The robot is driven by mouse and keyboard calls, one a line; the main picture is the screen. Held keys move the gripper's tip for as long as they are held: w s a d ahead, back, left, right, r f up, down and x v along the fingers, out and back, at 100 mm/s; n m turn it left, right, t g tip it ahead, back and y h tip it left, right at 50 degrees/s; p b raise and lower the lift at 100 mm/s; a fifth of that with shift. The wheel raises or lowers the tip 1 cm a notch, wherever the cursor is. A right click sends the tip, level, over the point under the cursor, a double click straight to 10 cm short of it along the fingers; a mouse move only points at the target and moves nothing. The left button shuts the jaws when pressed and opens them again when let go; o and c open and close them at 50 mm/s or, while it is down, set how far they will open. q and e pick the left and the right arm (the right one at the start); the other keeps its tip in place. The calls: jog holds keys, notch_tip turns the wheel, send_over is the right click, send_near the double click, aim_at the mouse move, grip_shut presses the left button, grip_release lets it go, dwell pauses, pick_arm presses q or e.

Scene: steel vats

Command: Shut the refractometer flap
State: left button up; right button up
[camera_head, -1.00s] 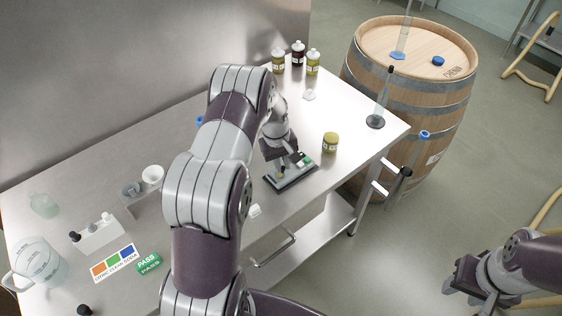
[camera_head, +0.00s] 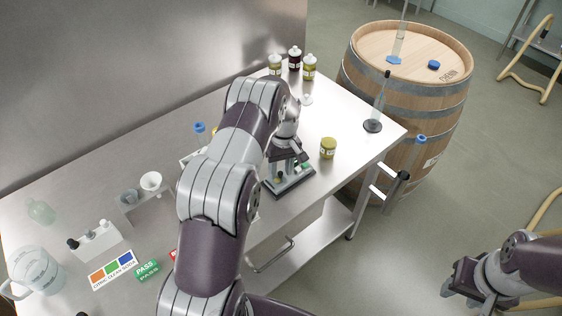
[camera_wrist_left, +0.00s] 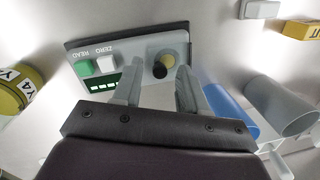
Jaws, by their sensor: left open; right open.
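The refractometer (camera_head: 289,187) is a dark-based grey device on the steel table. In the left wrist view it (camera_wrist_left: 124,62) shows a green READ button, a white ZERO button, a green display and a round well with yellow in it and a dark knob-like piece. A pale panel shows between the fingers; I cannot tell whether it is the flap. My left gripper (camera_head: 289,160) is open right above the device, its fingers (camera_wrist_left: 158,70) either side of the well area. I cannot tell whether they touch it. My right gripper (camera_head: 478,293) is open and empty, off the table at lower right.
A yellow-green jar (camera_head: 328,148) stands right of the device, also in the left wrist view (camera_wrist_left: 20,90). Several bottles (camera_head: 295,59) stand at the back. A cylinder on a dark foot (camera_head: 373,126) is near the right edge. A barrel (camera_head: 405,90) stands beyond. A jug (camera_head: 37,268) is far left.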

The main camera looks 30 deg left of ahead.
aim_at(280, 172)
pick_arm(q)
jog(key=r, duration=0.3)
jog(key=shift+w+r, duration=0.2)
jog(key=shift+w, duration=0.05)
notch_tip(280, 172, up, 9)
jog(key=w+p, duration=0.1)
jog(key=p, duration=0.6)
jog(key=shift+f, duration=0.2)
jog(key=shift+w, duration=0.1)
